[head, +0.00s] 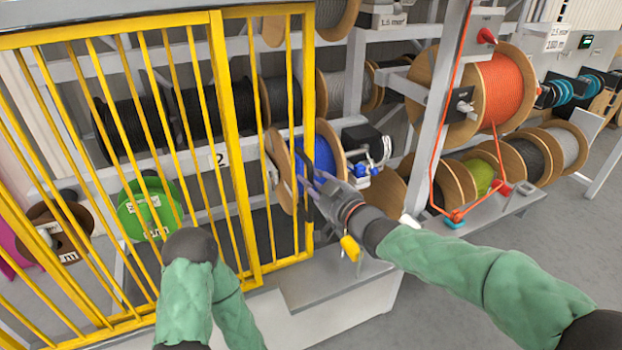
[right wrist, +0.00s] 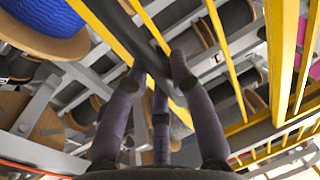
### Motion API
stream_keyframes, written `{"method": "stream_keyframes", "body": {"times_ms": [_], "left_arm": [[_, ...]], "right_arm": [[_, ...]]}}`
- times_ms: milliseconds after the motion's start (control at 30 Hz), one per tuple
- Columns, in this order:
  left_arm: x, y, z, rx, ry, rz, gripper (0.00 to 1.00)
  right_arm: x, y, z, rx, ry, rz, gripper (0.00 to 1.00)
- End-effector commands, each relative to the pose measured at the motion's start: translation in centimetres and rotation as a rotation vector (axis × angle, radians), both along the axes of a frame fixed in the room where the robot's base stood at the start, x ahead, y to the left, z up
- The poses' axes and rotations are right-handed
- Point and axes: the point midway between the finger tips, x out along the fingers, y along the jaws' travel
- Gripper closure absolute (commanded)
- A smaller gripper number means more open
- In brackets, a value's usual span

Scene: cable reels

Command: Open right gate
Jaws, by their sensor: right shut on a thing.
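The right gate (head: 308,60) is a narrow yellow barred panel beside the wider yellow barred panel (head: 100,32) on the left. A dark upright handle (head: 308,150) is on its right edge post. My right gripper (head: 312,182) is at this handle, shut on it. In the right wrist view the fingers (right wrist: 158,75) close around the dark handle bar (right wrist: 150,30), with yellow bars around it. My left arm comes up at the bottom, in front of the left panel; its gripper is not in view.
Behind the bars a blue cable reel (head: 325,150) and a green reel (head: 148,210) sit on racks. An orange reel (head: 500,88) hangs at the right above a shelf of smaller reels. A grey ledge (head: 335,280) runs below the gate. Grey floor (head: 480,290) is clear at right.

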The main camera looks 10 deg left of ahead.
Motion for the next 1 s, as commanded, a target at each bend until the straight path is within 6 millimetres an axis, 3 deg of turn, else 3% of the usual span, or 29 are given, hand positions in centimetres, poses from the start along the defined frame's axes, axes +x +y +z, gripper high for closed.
{"method": "stream_keyframes", "body": {"times_ms": [300, 333, 400, 767, 1000], "left_arm": [[0.0, 0.0, 0.0, 0.000, 0.000, 0.000, 0.60], [0.0, 0.0, 0.0, 0.000, 0.000, 0.000, 0.60], [0.0, 0.0, 0.0, 0.000, 0.000, 0.000, 0.60], [0.0, 0.0, 0.0, 0.000, 0.000, 0.000, 0.60], [0.0, 0.0, 0.0, 0.000, 0.000, 0.000, 0.60]], "right_arm": [[0.0, 0.0, -0.2, 0.000, 0.001, 0.001, 1.00], [0.0, 0.0, -0.2, 0.000, 0.001, 0.001, 0.71], [0.0, 0.0, -0.2, 0.000, 0.001, 0.001, 0.51], [-0.1, -0.1, 0.0, 0.001, -0.001, 0.000, 0.51], [-1.6, -1.9, 0.0, 0.001, -0.001, -0.001, 0.51]]}}
